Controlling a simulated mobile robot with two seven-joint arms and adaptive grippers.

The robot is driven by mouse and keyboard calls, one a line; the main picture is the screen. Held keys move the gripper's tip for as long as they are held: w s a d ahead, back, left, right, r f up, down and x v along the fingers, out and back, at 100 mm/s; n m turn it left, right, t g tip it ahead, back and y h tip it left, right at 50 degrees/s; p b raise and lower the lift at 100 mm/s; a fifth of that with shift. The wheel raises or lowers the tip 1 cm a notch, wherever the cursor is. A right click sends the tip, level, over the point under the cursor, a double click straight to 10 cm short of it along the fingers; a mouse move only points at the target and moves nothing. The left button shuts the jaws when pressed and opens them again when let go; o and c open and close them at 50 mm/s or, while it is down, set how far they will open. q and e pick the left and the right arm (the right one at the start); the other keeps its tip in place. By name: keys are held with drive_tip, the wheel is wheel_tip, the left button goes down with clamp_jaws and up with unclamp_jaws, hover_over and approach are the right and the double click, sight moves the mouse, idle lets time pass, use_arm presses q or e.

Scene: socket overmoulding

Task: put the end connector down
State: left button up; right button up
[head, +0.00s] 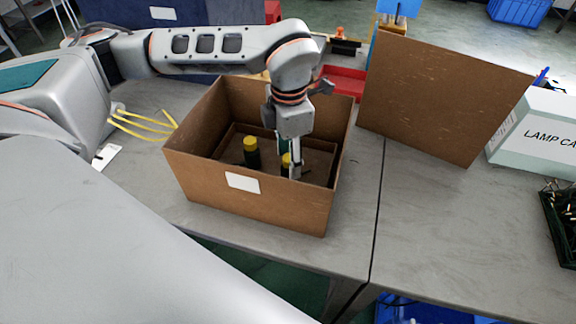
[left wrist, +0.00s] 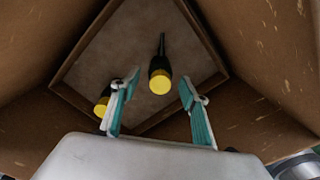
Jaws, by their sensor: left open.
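Two end connectors, black with yellow caps, stand inside a brown cardboard box (head: 250,205). One connector (head: 251,152) is left of the gripper in the head view. The other connector (head: 286,163) is right by my left gripper (head: 294,172), partly hidden by it. In the left wrist view one connector (left wrist: 160,80) shows between and beyond the open fingers (left wrist: 157,108), apart from both. Another connector (left wrist: 102,104) is partly hidden behind the left finger. My left gripper is open, pointing down inside the box. My right gripper does not show.
The box walls surround my left gripper closely. An upright brown panel (head: 440,95) stands right of the box. A white lamp carton (head: 540,130) and a black bin (head: 562,225) sit at the far right. A red tray (head: 345,82) lies behind. The table front right (head: 450,235) is clear.

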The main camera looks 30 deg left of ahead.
use_arm(q)
wheel_tip(320, 180, up, 6)
drive_tip(key=shift+r+p, duration=0.2)
drive_tip(key=shift+p, duration=0.15)
drive_tip(key=shift+r, duration=0.6)
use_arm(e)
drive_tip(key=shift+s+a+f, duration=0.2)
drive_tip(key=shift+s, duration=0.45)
